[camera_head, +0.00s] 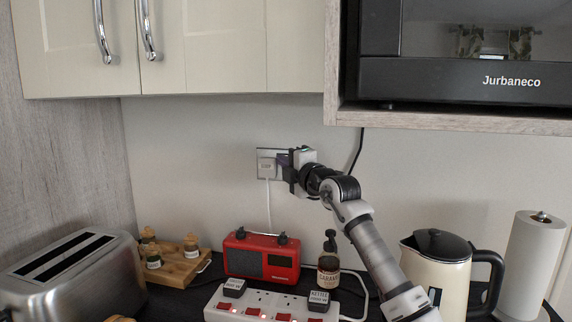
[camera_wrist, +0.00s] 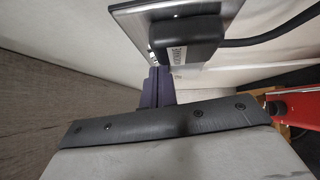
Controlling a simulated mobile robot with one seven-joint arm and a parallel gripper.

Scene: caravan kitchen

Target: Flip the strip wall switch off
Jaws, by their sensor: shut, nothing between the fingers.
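The metal wall socket plate (camera_head: 261,152) is on the back wall below the cupboards. A white plug (camera_head: 267,167) with a small label sits in its left side, and a white cable hangs from it. My gripper (camera_head: 284,160) is at the plate, just right of this plug, and hides the plate's right part. In the wrist view, the plate (camera_wrist: 128,16) shows at the top with a labelled black plug (camera_wrist: 185,38) in it. My purple fingertips (camera_wrist: 158,78) are together and empty, close below the plate. The strip switch is not clearly visible; I cannot tell its position or whether I touch it.
A power strip (camera_head: 240,312) with red lit switches lies on the counter. Behind it are a red radio (camera_head: 262,257) and a brown bottle (camera_head: 328,268). A toaster (camera_head: 75,275) stands left, a kettle (camera_head: 437,270) and paper roll (camera_head: 530,265) right. A microwave (camera_head: 430,82) hangs above.

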